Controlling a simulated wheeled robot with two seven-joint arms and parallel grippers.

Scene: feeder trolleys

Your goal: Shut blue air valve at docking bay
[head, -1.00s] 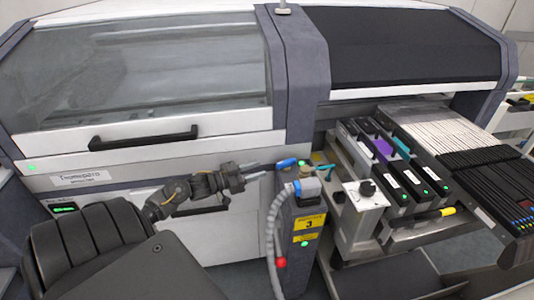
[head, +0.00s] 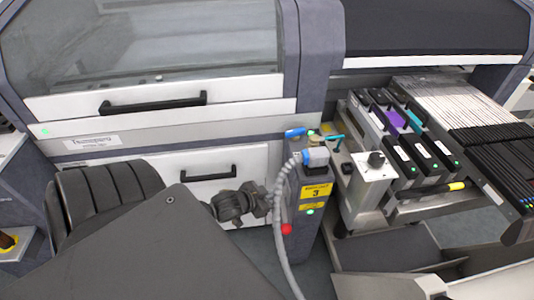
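The blue air valve handle (head: 296,133) lies roughly level on top of the grey docking post (head: 312,230), which bears a yellow label with a 3. A blue-and-grey connector (head: 317,156) with a grey hose (head: 281,200) sits just below the handle. My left gripper (head: 268,198) is low and left of the post, next to the hose and below the valve, clear of the blue handle. Its fingers are too small and dark to tell open from shut. My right gripper is out of view.
A trolley (head: 408,208) with several black feeders stands right of the post. A metal block with a black knob (head: 374,180) and a teal lever (head: 336,142) are close to the valve. A red knob (head: 286,229) is on the post's left side. The machine's white front (head: 160,115) stands behind.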

